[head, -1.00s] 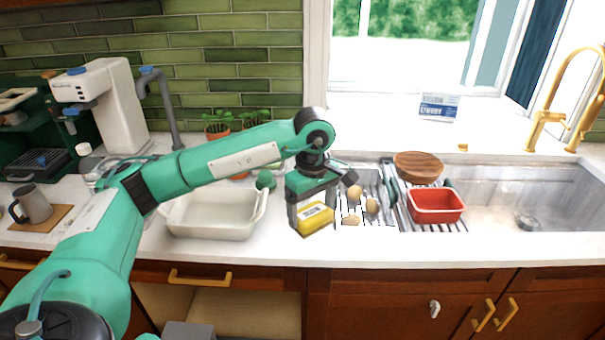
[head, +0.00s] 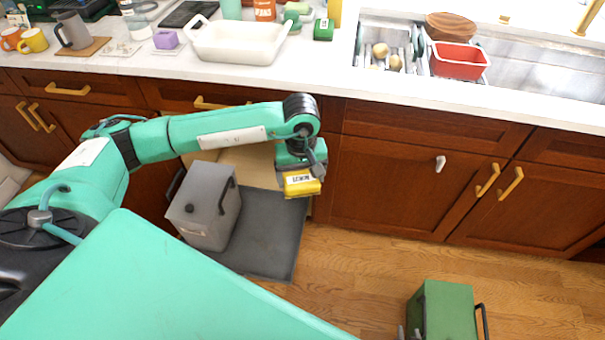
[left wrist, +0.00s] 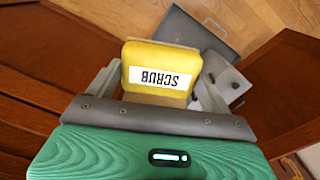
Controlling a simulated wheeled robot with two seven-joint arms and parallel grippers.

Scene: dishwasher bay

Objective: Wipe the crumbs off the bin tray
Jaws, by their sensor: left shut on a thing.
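My left gripper (head: 300,170) is shut on a yellow sponge (head: 302,187) labelled SCRUB. The sponge also shows between the fingers in the left wrist view (left wrist: 160,72). The bin tray (head: 270,248) is a dark grey pull-out panel in front of an open lower cabinet. The sponge is held above the floor level, near the tray's right side in the head view, and looks apart from it. A grey bin (head: 203,205) stands on the tray's left part. In the left wrist view the tray (left wrist: 195,28) lies beyond the sponge. I cannot make out crumbs.
A green bin (head: 447,310) stands on the wooden floor at the lower right. Floor between tray and green bin is clear.

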